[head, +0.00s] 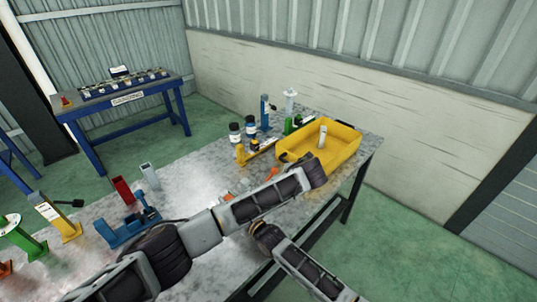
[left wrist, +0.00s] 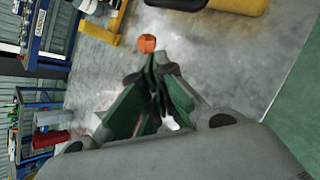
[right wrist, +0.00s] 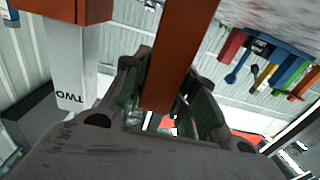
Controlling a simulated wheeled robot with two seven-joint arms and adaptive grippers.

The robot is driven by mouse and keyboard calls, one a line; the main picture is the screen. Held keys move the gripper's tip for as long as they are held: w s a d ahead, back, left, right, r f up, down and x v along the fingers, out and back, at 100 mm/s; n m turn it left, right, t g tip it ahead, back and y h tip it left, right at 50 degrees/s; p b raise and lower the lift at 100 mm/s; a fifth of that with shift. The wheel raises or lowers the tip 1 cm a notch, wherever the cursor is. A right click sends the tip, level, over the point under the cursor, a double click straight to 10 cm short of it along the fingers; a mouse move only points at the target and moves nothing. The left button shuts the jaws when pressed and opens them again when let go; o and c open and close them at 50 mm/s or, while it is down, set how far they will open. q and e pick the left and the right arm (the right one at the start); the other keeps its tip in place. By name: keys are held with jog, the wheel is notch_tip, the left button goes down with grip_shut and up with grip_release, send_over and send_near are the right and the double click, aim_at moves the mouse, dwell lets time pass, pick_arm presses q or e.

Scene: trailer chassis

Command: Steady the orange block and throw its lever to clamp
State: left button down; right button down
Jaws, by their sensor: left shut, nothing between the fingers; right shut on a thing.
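An orange bar (right wrist: 180,50), which looks like part of the orange block, is between the fingers of my right gripper (right wrist: 165,108), shut on it. Beside it, in the right wrist view, is another orange part (right wrist: 60,12) with a white plate (right wrist: 68,70) marked "TWO", upside down here. My left gripper (left wrist: 152,66) is shut and empty, its tips just short of a small orange piece (left wrist: 147,43). I cannot tell whether they touch. A bit of orange (head: 272,173) shows past my left arm in the head view. The lever cannot be made out clearly.
A yellow bin (head: 345,150) and a yellow tool (head: 245,154) stand farther back on the grey table. A blue fixture (head: 128,228), a red block (head: 122,189) and a grey block (head: 150,176) stand to the left.

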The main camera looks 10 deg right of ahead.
pick_arm(q)
jog(key=w+a+r+m, duration=0.1)
jog(key=a+r+m, duration=0.2)
jog(key=m, duration=0.8)
jog(key=a+r+m, duration=0.3)
jog(key=r+m, duration=0.2)
jog(key=m, duration=0.7)
jog(key=shift+w+r+h, duration=0.2)
jog(key=shift+w+h, duration=0.1)
jog(key=shift+w, duration=0.1)
dwell(2.7)
